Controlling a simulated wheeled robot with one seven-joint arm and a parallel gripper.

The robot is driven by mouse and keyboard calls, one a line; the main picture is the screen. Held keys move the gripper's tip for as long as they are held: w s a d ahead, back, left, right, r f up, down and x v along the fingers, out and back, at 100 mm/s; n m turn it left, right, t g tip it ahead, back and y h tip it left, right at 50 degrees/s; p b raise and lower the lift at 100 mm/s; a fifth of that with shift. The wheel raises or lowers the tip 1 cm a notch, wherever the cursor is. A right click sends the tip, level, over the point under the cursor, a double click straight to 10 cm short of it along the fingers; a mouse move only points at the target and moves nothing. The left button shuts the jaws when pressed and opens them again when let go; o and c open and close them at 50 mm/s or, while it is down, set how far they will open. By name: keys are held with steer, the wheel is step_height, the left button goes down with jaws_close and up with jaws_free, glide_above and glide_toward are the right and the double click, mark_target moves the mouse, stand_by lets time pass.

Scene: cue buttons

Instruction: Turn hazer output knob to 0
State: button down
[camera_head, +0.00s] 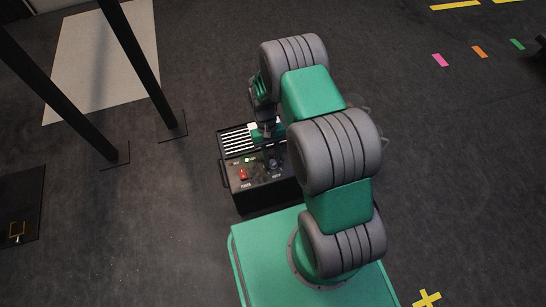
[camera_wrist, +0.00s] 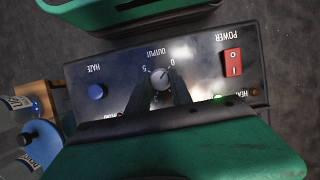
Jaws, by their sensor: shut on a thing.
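The hazer (camera_head: 240,196) is a dark box with a vented top, standing on the floor in front of my green base. In the wrist view its panel (camera_wrist: 200,75) appears upside down. The round grey output knob (camera_wrist: 160,77) sits mid-panel, with "0" at its upper right and "5" at its left. My gripper (camera_wrist: 160,86) is shut on the knob, one dark finger at each side. The knob's pointer is too small to read surely. In the head view my gripper (camera_head: 271,158) is over the panel and the knob is not clearly visible.
A blue haze button (camera_wrist: 96,91) lies left of the knob, and a red power switch (camera_wrist: 232,62) lies right. A green light (camera_wrist: 218,98) glows below the switch. Bottles with blue caps (camera_wrist: 40,135) stand at the left. Two black posts (camera_head: 140,60) rise left of the hazer.

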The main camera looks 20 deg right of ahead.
mark_target(270, 157)
steer(key=c, duration=1.1)
jaws_free()
steer(key=shift+c, duration=0.2)
steer(key=p+v, duration=0.2)
steer(key=v, duration=0.5)
steer(key=shift+r, duration=0.35)
steer(key=shift+w, duration=0.15)
